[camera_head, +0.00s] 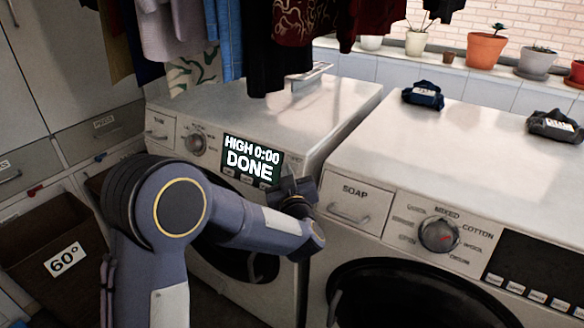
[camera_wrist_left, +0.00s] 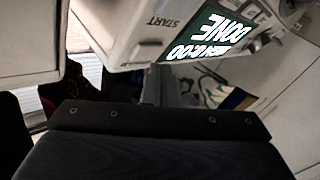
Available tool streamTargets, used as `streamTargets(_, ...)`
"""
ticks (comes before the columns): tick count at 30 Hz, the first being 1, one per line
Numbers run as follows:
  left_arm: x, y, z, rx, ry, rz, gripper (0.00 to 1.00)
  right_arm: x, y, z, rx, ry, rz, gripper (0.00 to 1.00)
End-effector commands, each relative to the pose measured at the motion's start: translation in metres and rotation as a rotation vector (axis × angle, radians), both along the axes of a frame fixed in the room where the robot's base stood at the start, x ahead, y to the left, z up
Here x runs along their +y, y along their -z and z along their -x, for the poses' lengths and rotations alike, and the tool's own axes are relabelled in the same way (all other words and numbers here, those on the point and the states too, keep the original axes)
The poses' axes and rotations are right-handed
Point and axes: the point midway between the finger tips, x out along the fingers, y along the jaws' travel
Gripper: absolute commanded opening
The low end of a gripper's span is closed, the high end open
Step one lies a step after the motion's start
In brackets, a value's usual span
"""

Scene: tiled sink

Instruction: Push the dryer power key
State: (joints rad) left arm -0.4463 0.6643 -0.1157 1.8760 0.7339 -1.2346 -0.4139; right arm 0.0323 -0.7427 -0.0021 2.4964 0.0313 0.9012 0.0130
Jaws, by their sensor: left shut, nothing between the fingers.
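The dryer (camera_head: 270,115) is the left white machine. Its lit display (camera_head: 252,158) reads "HIGH 0:00 DONE", and a row of small keys sits along the display's lower edge. In the left wrist view the same display (camera_wrist_left: 215,50) appears upside down, beside a START label and a pale key (camera_wrist_left: 148,45). I cannot make out a power label on any key. My left gripper (camera_head: 292,187) is shut and empty, in front of the panel just right of the display. In the wrist view its fingers (camera_wrist_left: 160,82) are close below the START key; I cannot tell whether they touch the panel. My right gripper is out of view.
A washer (camera_head: 450,160) with a soap drawer (camera_head: 352,208) and knob (camera_head: 439,234) stands close on the right. Clothes (camera_head: 285,35) hang above the dryer. A brown bin marked 60° (camera_head: 35,225) stands at left. Two dark labelled bundles (camera_head: 423,96) lie on the washer.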

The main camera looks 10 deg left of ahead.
Motion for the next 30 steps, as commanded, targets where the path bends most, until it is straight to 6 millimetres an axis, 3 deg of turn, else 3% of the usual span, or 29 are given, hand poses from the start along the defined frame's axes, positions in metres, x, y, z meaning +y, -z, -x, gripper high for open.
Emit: streamTargets(30, -0.0031, 0.0031, -0.0085, 0.0, 0.0, 0.0, 0.0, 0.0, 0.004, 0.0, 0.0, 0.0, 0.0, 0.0)
